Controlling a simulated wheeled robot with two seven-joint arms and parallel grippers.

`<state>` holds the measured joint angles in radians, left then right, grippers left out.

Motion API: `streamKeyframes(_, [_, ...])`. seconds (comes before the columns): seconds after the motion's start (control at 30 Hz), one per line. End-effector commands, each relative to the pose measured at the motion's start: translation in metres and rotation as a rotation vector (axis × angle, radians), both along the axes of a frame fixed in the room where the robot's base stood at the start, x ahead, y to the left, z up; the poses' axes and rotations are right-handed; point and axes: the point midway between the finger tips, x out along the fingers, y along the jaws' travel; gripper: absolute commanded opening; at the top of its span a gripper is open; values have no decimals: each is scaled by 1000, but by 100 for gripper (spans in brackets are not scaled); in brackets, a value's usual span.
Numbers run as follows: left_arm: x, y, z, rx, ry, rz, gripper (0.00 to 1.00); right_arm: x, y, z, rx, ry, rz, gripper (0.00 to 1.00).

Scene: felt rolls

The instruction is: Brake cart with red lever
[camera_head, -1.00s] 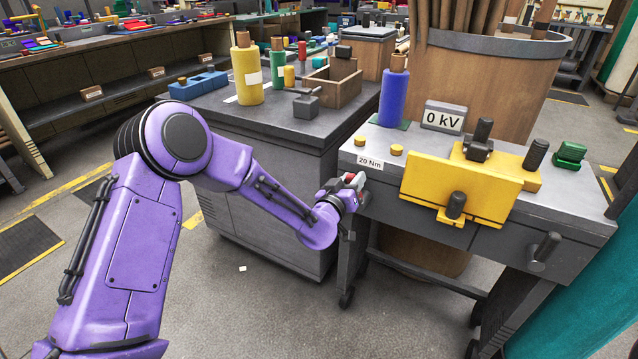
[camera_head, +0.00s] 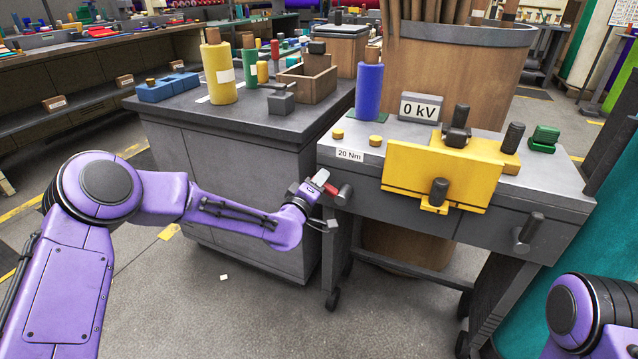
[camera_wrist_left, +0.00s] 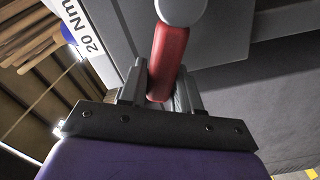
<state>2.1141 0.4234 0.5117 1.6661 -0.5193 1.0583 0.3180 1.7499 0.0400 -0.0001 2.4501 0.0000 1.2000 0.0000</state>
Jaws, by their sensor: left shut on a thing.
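The cart (camera_head: 460,224) is a grey wheeled bench at the right of the head view, with a "20 Nm" label at its left front corner. The red lever (camera_head: 329,188) is at that corner, below the label. It also shows in the wrist view as a red bar (camera_wrist_left: 168,52) with a rounded grey end. My left gripper (camera_head: 319,188) is shut on the red lever, with its grey fingers (camera_wrist_left: 160,92) on either side of the bar. The fingers hide part of the lever. My right gripper is out of view; only part of that arm shows at the lower right.
A yellow fixture (camera_head: 436,178) with black knobs and a blue roll (camera_head: 368,92) are on the cart. A dark handle (camera_head: 527,232) sticks out of its front. A grey cabinet (camera_head: 225,165) stands left of the cart. Floor in front is open.

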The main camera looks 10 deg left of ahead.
Motion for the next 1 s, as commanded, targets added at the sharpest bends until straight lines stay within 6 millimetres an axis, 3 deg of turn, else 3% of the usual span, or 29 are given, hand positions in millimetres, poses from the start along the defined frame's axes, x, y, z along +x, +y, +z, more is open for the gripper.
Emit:
streamKeyframes(0.57, [0, 1, -2, -36, 5, 0, 0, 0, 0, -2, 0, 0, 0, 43])
streamKeyframes(0.6, [0, 1, -2, -35, 4, 0, 36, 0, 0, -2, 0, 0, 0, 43])
streamKeyframes(0.67, [0, 1, -2, -35, 4, 0, 53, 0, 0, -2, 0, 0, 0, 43])
streamKeyframes(1.0, [-4, 2, -1, -34, 6, 0, 53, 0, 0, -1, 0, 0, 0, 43])
